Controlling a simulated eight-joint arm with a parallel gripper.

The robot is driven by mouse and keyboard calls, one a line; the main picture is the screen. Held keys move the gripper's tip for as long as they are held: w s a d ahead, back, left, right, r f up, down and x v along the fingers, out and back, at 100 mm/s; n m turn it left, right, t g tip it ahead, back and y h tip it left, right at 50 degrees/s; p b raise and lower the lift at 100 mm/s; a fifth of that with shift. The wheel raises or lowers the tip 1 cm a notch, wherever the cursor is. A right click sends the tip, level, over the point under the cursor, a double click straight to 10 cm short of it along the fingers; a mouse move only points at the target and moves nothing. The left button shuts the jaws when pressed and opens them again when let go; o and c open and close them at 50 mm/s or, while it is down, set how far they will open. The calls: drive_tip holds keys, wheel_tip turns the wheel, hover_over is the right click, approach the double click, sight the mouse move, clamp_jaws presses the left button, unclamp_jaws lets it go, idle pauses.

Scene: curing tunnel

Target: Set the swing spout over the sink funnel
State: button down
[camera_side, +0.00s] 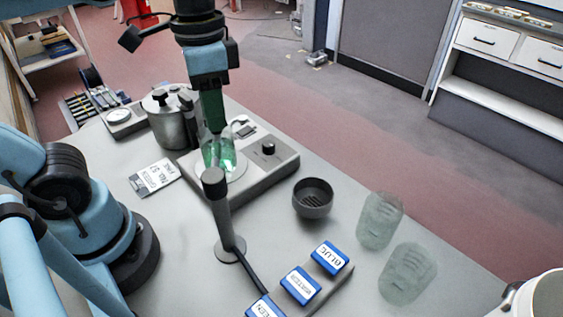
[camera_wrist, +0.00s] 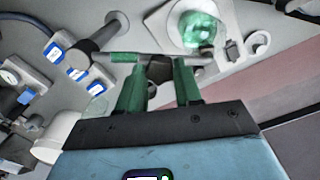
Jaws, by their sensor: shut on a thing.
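The swing spout is a dark grey post with a thick rounded head (camera_side: 213,180), standing on a round base on the table. In the wrist view its thin grey bar (camera_wrist: 198,60) runs sideways across my fingertips. My gripper (camera_side: 214,128) has green fingers, which also show in the wrist view (camera_wrist: 160,65), and it is shut on the bar. The bar's free end points toward the hotplate side, not toward the funnel. The sink funnel (camera_side: 312,198) is a dark round bowl with a slotted bottom, right of the spout.
A beaker of green liquid (camera_side: 222,157) stands on the hotplate (camera_side: 268,172), close to my gripper. A metal pot (camera_side: 166,122) stands behind. Two clear cups (camera_side: 380,220) and (camera_side: 408,273) stand at the right.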

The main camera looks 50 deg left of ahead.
drive_tip(key=w+d+m, duration=0.4)
drive_tip(key=d+m, duration=0.7)
drive_tip(key=m, duration=0.2)
drive_tip(key=shift+m, duration=0.4)
drive_tip(key=shift+d, duration=0.1)
drive_tip(key=c, duration=0.8)
unclamp_jaws()
drive_tip(key=shift+o, duration=0.2)
drive_tip(key=shift+r, duration=0.1)
wheel_tip(320, 180, up, 12)
